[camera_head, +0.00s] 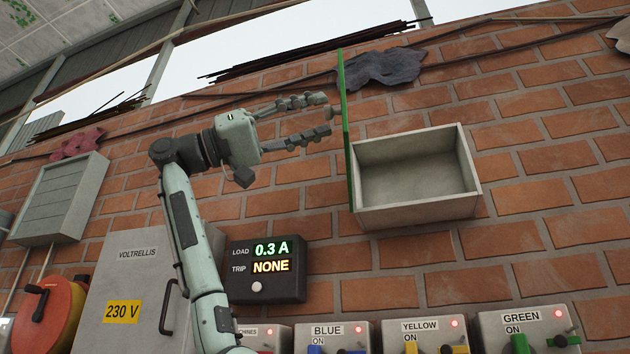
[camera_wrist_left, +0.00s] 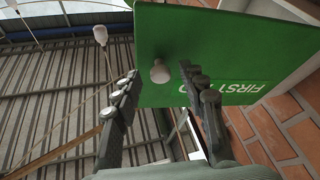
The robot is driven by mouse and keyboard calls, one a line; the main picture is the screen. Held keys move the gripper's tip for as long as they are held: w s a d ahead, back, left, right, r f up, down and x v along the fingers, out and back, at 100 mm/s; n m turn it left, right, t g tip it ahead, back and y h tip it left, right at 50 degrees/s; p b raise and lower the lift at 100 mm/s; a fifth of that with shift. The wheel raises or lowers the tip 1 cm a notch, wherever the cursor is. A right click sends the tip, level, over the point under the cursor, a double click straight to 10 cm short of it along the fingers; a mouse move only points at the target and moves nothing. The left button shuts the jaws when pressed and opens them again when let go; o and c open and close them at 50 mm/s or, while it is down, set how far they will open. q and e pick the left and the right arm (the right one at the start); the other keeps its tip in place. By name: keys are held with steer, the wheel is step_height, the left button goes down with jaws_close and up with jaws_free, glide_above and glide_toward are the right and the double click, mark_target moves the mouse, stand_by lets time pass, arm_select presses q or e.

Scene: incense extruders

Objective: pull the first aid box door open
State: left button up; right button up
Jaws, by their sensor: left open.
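The first aid box (camera_head: 415,178) is a pale, open-fronted box on the brick wall, and its inside looks empty. Its green door (camera_head: 346,140) stands out from the box's left side, seen nearly edge-on. In the left wrist view the green door (camera_wrist_left: 215,45) shows part of its white "FIRST AID" lettering and a round pale knob (camera_wrist_left: 160,72). My left gripper (camera_head: 327,116) is open just left of the door, its fingers pointing at it. In the wrist view the knob lies between the spread fingers, with gaps on both sides. My right gripper is out of view.
A load display (camera_head: 265,270) and a grey 230 V cabinet (camera_head: 130,285) are below my left arm. Labelled switch boxes (camera_head: 430,335) line the bottom. A dark cloth (camera_head: 385,68) hangs above the box. Open air lies left of the door.

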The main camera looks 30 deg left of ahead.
arm_select(q)
steer(key=v, duration=1.1)
steer(key=shift+a, duration=0.2)
steer(key=shift+s+f, duration=0.1)
steer(key=shift+f, duration=0.05)
